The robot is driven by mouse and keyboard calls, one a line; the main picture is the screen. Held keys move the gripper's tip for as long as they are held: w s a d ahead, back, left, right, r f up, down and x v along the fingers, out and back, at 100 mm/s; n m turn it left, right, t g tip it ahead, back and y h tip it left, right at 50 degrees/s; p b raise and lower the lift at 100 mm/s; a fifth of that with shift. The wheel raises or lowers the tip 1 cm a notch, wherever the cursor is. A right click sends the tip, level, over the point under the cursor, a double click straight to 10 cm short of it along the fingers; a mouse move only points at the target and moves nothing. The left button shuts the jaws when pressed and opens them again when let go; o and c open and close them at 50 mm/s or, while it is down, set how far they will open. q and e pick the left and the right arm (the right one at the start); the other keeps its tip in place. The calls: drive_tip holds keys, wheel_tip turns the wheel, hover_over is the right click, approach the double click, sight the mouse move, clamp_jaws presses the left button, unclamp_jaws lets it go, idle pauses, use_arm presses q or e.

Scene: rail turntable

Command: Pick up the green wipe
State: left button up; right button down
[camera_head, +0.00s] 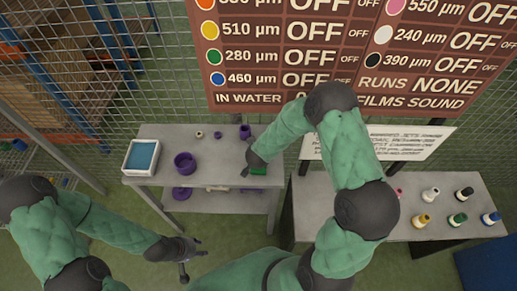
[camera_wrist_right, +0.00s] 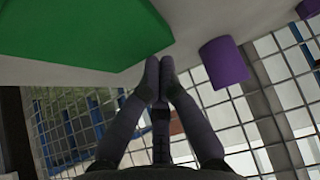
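The green wipe (camera_head: 259,171) lies flat at the right end of the left grey table, partly hidden by my right gripper (camera_head: 245,173). In the right wrist view the wipe (camera_wrist_right: 75,30) is a large flat green shape at the upper left. The fingertips of my right gripper (camera_wrist_right: 159,70) are together just beside the wipe's corner, with nothing visible between them. I cannot tell whether they touch the wipe. My left gripper (camera_head: 193,258) is open and empty, low in front of the table.
A white tray with blue inside (camera_head: 126,168), a purple bowl (camera_head: 185,163) and a purple cup (camera_head: 245,131) stand on the left table (camera_head: 215,150). The purple cup also shows in the right wrist view (camera_wrist_right: 224,62). Several colour-capped bottles stand on the right table (camera_head: 395,228).

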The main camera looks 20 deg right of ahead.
drive_tip(key=s+a, duration=0.1)
drive_tip(key=s, duration=0.1)
drive_tip(key=s+a+p, duration=0.1)
drive_tip(key=s, duration=0.1)
drive_tip(key=s+a, duration=0.1)
drive_tip(key=s, duration=0.2)
drive_tip(key=shift+s+a, duration=0.1)
drive_tip(key=shift+a, duration=0.1)
